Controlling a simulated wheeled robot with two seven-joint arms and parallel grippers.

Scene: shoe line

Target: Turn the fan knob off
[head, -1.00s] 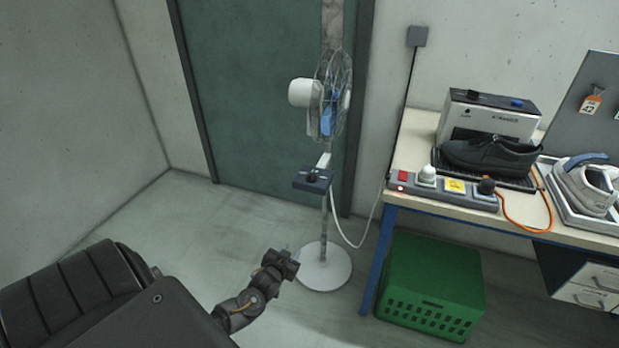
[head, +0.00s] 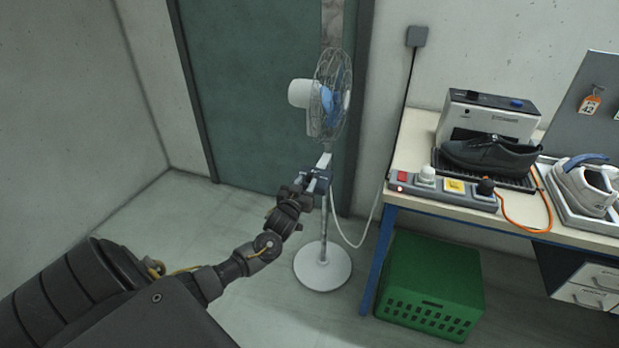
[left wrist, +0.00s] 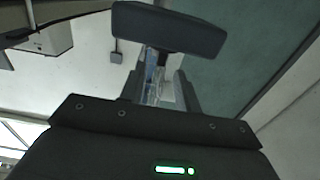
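The fan (head: 328,95) stands on a round white base (head: 322,267) in front of a dark green door. Its dark control box (head: 322,182) is on the pole below the fan head. My left gripper (head: 308,183) is at the left front of this box and partly covers it. In the left wrist view the box (left wrist: 168,30) is just beyond the fingers (left wrist: 160,88), which stand apart. A small dark part, likely the knob (left wrist: 164,57), shows under the box near the fingertips. Contact and the knob's setting cannot be told. My right gripper is not in view.
A workbench (head: 415,212) at the right holds a power strip (head: 443,190), a dark shoe (head: 490,153) and a machine. A green crate (head: 430,285) is under it. A white cable hangs between fan and bench. The floor at left is clear.

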